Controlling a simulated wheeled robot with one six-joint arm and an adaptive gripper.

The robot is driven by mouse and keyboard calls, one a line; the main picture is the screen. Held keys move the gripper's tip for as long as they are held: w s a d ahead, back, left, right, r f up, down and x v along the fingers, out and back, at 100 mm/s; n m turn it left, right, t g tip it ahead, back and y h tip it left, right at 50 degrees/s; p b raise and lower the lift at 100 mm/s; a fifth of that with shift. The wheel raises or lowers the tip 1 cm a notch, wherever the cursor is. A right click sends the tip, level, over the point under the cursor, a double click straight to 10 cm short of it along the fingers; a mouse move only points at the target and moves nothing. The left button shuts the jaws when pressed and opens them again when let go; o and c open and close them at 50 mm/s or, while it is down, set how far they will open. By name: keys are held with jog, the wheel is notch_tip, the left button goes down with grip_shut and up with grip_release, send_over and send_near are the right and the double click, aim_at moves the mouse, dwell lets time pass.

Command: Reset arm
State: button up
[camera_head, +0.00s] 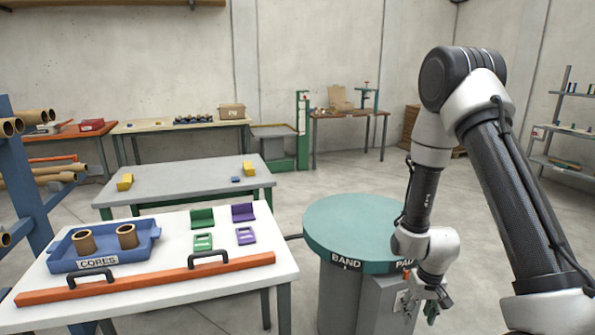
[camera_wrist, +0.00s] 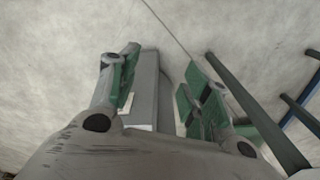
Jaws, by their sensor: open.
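My gripper (camera_head: 431,303) hangs low at the right side of the round green-topped stand (camera_head: 350,222), beside its grey pedestal and below the level of its top. My arm reaches down to it from the right edge of the head view. In the wrist view my gripper (camera_wrist: 158,95) has its two green-padded fingers spread wide apart. Nothing lies between the fingers but the background, with a grey post-like shape and the concrete floor (camera_wrist: 60,50). The stand's top is bare and carries the labels BAND and PAD on its rim.
At left, a white table (camera_head: 200,289) holds a blue CORES tray (camera_head: 135,254) with two brown cores, an orange bar (camera_head: 150,281) with black handles, and green and purple pieces. A grey table (camera_head: 190,178) stands behind. Open floor (camera_head: 330,180) lies beyond the stand.

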jog(key=s+d+r+t, duration=0.1)
jog(key=s+r, duration=0.5)
jog(key=r, duration=0.7)
jog(key=s+d+r+t, duration=0.1)
jog(key=s+r, duration=0.5)
jog(key=r, duration=0.7)
jog(key=s+d+r+t, duration=0.1)
jog(key=s+r, duration=0.5)
jog(key=r, duration=0.7)
jog(key=shift+s+n+t, duration=0.3)
jog(key=shift+s+t, duration=0.1)
